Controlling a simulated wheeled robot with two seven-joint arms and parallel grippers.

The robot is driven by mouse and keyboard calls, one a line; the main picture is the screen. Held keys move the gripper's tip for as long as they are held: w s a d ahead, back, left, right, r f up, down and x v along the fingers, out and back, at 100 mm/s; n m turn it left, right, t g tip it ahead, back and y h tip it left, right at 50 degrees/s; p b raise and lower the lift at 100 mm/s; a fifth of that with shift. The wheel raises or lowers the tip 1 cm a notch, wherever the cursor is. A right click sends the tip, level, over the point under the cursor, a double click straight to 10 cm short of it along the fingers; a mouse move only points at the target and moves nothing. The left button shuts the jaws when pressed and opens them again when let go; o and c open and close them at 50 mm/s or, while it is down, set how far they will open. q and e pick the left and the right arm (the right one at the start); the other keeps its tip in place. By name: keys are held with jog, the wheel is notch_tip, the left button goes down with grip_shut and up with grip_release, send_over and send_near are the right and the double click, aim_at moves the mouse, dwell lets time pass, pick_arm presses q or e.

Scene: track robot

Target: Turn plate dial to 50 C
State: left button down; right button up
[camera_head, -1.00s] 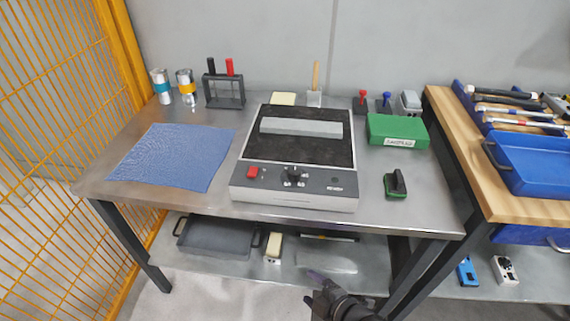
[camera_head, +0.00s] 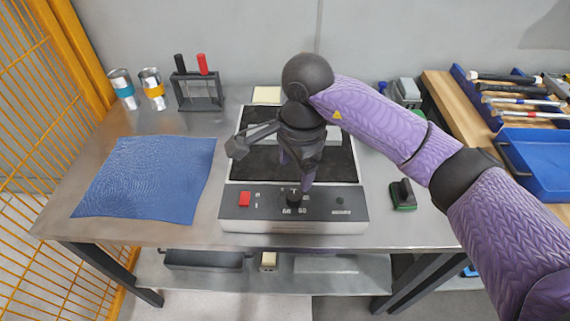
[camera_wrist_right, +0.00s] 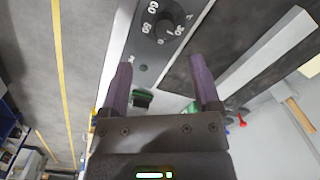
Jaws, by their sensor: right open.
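The hot plate (camera_head: 230,212) stands on the steel table with a dark top and a grey front panel. Its black dial (camera_head: 293,196) sits mid-panel, with number marks around it. In the right wrist view the dial (camera_wrist_right: 166,27) shows beyond the fingers, with marks such as 60 beside it; its exact setting is too small to tell. My right gripper (camera_head: 297,182) is above the plate, fingers pointing down near the dial. In the right wrist view its two purple fingers (camera_wrist_right: 163,78) are apart and empty. The left gripper is not in view.
A red switch (camera_head: 244,199) is left of the dial. A blue cloth (camera_head: 150,180) lies to the left, and a black-and-green block (camera_head: 403,195) to the right. A rack (camera_head: 197,90) and cans stand at the back left. My right arm hides part of the back right.

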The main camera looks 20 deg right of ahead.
aim_at(294, 196)
jog(key=shift+w+d+f+b, duration=0.2)
jog(key=shift+w+f+b, duration=0.25)
jog(key=shift+f, duration=0.3)
notch_tip(294, 196, down, 7)
jog(key=shift+f+b, duration=0.15)
jog(key=shift+b, duration=0.95)
jog(key=shift+f, duration=0.35)
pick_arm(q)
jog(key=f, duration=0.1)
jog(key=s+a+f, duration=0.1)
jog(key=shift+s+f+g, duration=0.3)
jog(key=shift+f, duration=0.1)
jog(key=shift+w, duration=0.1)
pick_arm(e)
jog(key=shift+c, duration=0.8)
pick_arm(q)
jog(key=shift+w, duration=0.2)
pick_arm(e)
jog(key=shift+a, duration=0.1)
grip_shut()
